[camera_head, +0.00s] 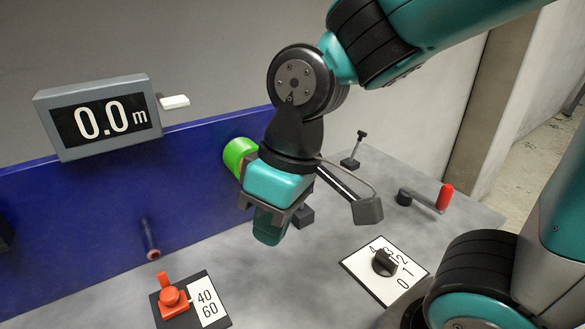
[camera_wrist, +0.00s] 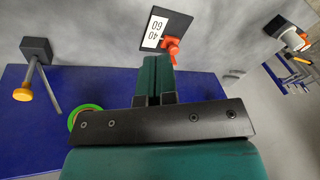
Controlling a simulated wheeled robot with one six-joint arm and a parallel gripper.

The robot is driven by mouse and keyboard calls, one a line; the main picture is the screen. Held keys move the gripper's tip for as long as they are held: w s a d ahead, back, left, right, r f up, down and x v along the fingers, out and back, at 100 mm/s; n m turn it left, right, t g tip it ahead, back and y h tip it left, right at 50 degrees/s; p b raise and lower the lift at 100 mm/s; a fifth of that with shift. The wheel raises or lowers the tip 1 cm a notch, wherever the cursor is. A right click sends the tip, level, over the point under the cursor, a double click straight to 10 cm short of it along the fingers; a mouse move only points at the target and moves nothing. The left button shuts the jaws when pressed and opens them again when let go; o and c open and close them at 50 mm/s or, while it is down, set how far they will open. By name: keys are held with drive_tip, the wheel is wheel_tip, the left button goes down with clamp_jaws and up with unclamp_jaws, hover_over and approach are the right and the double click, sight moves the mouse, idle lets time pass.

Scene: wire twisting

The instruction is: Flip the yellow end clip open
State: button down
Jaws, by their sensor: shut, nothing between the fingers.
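The yellow end clip (camera_wrist: 22,94) shows at the left edge of the wrist view. It is a small orange-yellow piece at the end of a short stem by a dark block (camera_wrist: 37,50). Whether it is flipped open or closed I cannot tell. In the head view I cannot make it out; my arm covers part of that area. My gripper (camera_head: 268,238) points down over the grey bench, in front of the green spool (camera_head: 240,155). In the wrist view its fingers (camera_wrist: 155,62) are together and empty, well to the right of the clip.
A blue panel (camera_head: 80,220) with a protruding peg (camera_head: 151,240) stands along the back. A red-orange switch (camera_head: 172,297) marked 40/60, a numbered dial (camera_head: 385,263) and a red-handled crank (camera_head: 444,197) are on the bench. The display (camera_head: 100,115) reads 0.0 m.

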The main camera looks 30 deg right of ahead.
drive_tip(key=w+d+m+h+p, duration=0.1)
drive_tip(key=w+d+h+p, duration=0.2)
drive_tip(key=w+d, duration=0.3)
drive_tip(key=w+d+m+h+p, duration=0.2)
drive_tip(key=w+d+h+p, duration=0.2)
drive_tip(key=w, duration=0.7)
drive_tip(key=shift+w+d+r+t+p, duration=0.3)
drive_tip(key=shift+w+d+r+p, duration=0.1)
drive_tip(key=shift+d, duration=0.8)
drive_tip(key=s+p+x, duration=0.1)
drive_tip(key=x, duration=0.8)
drive_tip(key=shift+w+d+f+p, duration=0.3)
drive_tip(key=shift+w+f+p, duration=0.1)
drive_tip(key=shift+w, duration=0.1)
drive_tip(key=shift+r, duration=0.1)
